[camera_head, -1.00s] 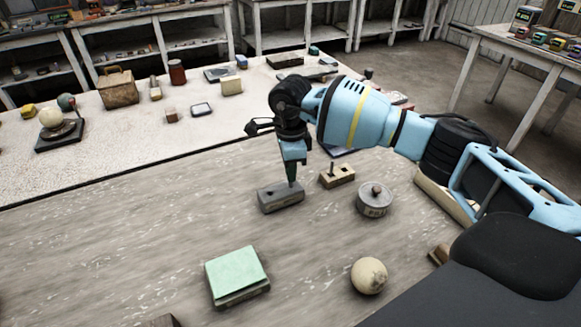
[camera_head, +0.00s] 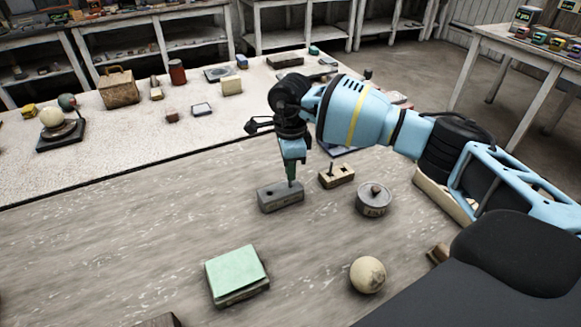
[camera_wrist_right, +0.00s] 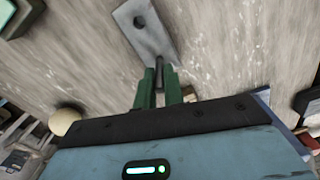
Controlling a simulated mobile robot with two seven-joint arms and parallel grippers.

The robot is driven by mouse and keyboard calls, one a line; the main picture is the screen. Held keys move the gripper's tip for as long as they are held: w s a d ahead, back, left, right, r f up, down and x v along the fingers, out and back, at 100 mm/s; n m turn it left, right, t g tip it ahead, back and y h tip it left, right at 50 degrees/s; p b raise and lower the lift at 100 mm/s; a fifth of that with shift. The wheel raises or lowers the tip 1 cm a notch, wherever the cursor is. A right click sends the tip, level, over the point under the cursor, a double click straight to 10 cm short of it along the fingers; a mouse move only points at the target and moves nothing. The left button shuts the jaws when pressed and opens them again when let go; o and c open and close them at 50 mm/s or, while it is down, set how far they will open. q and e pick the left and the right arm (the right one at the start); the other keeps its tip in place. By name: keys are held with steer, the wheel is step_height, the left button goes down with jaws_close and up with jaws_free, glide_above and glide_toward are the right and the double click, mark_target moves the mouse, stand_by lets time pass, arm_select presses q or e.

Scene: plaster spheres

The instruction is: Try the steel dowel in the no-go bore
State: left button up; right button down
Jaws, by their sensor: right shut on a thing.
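The gauge is a grey block (camera_head: 282,201) lying on the bench. One dark bore (camera_head: 268,193) shows open in its left part. My right gripper (camera_head: 291,178), with green fingers, points down over the block's right end. It is shut on the thin steel dowel (camera_head: 291,185), whose lower end meets the block's top there. I cannot tell whether it is inside a bore. In the right wrist view the dowel (camera_wrist_right: 159,66) shows between the fingertips, at the block's near end, with the open bore (camera_wrist_right: 140,22) farther off. My left gripper is not in view.
Just right stands a small wooden block (camera_head: 337,180) with an upright pin. A round tin (camera_head: 374,204), a pale sphere (camera_head: 367,275) and a green box (camera_head: 237,273) stand nearer. The bench left of the grey block is clear.

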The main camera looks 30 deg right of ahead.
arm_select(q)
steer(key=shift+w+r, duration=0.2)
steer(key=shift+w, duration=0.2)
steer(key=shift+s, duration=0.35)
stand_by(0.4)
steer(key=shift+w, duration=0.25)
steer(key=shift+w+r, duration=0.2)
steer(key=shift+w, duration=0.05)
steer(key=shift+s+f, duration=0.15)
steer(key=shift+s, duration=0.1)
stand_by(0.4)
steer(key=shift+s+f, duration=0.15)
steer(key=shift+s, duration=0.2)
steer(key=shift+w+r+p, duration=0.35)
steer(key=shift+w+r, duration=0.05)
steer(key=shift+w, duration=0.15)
